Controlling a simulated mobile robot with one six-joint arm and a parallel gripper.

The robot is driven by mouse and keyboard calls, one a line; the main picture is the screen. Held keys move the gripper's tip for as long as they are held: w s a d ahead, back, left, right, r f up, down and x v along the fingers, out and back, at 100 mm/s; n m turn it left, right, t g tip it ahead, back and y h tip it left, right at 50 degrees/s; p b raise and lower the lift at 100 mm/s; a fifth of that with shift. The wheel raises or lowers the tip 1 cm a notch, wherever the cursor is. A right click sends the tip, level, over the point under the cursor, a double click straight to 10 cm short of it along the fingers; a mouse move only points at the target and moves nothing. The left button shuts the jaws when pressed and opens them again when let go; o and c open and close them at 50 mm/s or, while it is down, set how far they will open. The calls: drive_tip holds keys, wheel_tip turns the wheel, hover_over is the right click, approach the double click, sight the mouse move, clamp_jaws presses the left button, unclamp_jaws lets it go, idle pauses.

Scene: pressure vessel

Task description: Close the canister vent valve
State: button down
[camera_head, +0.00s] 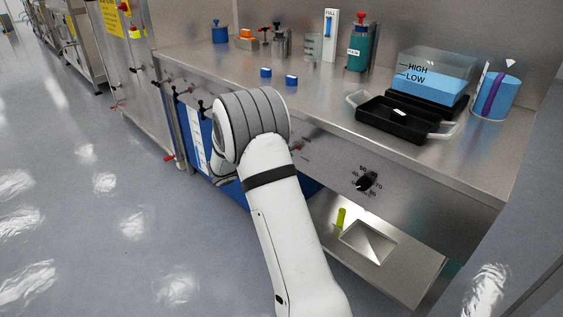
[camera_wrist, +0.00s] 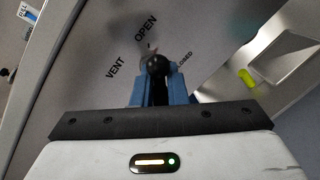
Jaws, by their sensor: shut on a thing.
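In the wrist view, a black round valve knob (camera_wrist: 155,63) stands on a grey panel printed with VENT, OPEN and CLOSED. OPEN is above the knob, CLOSED is close at its right and VENT is to its left. My gripper (camera_wrist: 155,74) has blue fingers on both sides of the knob and is shut on it. The valve's stem and pointing direction are mostly hidden, so I cannot tell its exact setting. In the head view my arm covers the gripper and this knob.
A steel bench (camera_head: 330,110) holds a black tray (camera_head: 385,118), a clear-topped container marked HIGH and LOW (camera_head: 435,80) and a green canister (camera_head: 360,50). A black dial (camera_head: 367,182) sits on the bench front. A yellow-green item (camera_head: 341,216) stands on the lower shelf. The floor at left is clear.

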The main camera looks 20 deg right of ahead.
drive_tip(key=m+b, duration=0.1)
drive_tip(key=b, duration=0.1)
drive_tip(key=m+b, duration=0.1)
drive_tip(key=b, duration=0.1)
drive_tip(key=f+m+b, duration=0.1)
drive_tip(key=m+b, duration=0.1)
drive_tip(key=b, duration=0.1)
drive_tip(key=shift+s+d+t+y, duration=0.2)
drive_tip(key=shift+s+t+y, duration=0.1)
drive_tip(key=shift+s+t, duration=0.1)
drive_tip(key=m+b, duration=0.1)
drive_tip(key=b, duration=0.2)
drive_tip(key=m+t+b, duration=0.1)
drive_tip(key=m+b, duration=0.1)
drive_tip(key=b, duration=0.2)
drive_tip(key=shift+s+d+f+m, duration=0.1)
drive_tip(key=shift+s+f+m, duration=0.05)
drive_tip(key=shift+f+m, duration=0.2)
drive_tip(key=shift+b, duration=0.5)
drive_tip(key=c, duration=1.7)
unclamp_jaws()
drive_tip(key=shift+s+r, duration=0.1)
drive_tip(key=shift+o, duration=0.8)
drive_tip(key=shift+y, duration=0.3)
drive_tip(key=p+v, duration=0.2)
drive_tip(key=v, duration=0.6)
drive_tip(key=shift+p, duration=0.35)
